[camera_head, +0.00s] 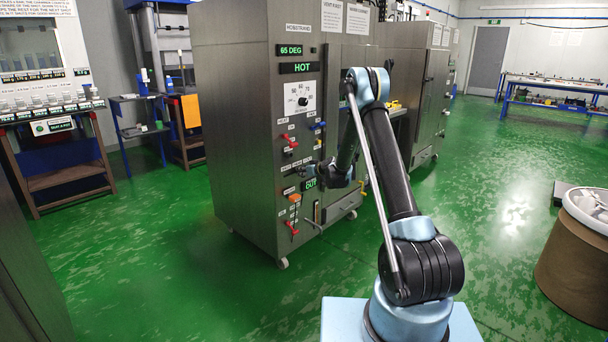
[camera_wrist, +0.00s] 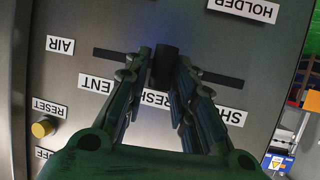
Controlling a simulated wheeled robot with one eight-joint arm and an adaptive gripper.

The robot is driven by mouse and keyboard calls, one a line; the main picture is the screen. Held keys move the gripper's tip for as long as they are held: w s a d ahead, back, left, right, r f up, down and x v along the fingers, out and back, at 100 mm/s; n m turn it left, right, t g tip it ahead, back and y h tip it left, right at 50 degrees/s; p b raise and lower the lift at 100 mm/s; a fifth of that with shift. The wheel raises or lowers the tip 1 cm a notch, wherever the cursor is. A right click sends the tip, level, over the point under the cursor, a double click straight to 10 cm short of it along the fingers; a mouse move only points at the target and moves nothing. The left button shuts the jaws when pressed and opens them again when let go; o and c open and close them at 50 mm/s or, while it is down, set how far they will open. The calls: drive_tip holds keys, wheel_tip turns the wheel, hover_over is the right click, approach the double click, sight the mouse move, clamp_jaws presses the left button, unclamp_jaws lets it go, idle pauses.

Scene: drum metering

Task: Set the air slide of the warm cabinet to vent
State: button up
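The warm cabinet (camera_head: 235,130) is a tall grey steel cabinet with its control panel facing me. In the wrist view, the air slide is a black knob (camera_wrist: 164,66) on a dark horizontal slot (camera_wrist: 112,56). The knob stands near the middle of the slot, over the partly hidden FRESH label (camera_wrist: 152,98). The partly covered VENT label (camera_wrist: 97,84) is to its left, and a label beginning SH (camera_wrist: 231,115) to its right. My gripper (camera_wrist: 164,72), also at the panel in the head view (camera_head: 311,171), has its fingers closed in on both sides of the knob.
An AIR label (camera_wrist: 60,45) and a yellow reset button (camera_wrist: 42,128) are left of the slot. Red handles (camera_head: 290,141) and a green display (camera_head: 310,184) are close to my gripper in the head view. A brown drum (camera_head: 570,265) stands at right; green floor between is clear.

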clamp_jaws()
drive_tip(key=w+d, duration=0.5)
drive_tip(key=w, duration=0.1)
drive_tip(key=shift+w+d, duration=0.15)
drive_tip(key=shift+w, duration=0.2)
drive_tip(key=o, duration=0.7)
unclamp_jaws()
drive_tip(key=shift+c, duration=0.2)
drive_tip(key=shift+s, duration=0.1)
drive_tip(key=v, duration=1.1)
drive_tip(key=shift+s+d, duration=0.25)
drive_tip(key=shift+d, duration=0.05)
drive_tip(key=shift+r, duration=0.2)
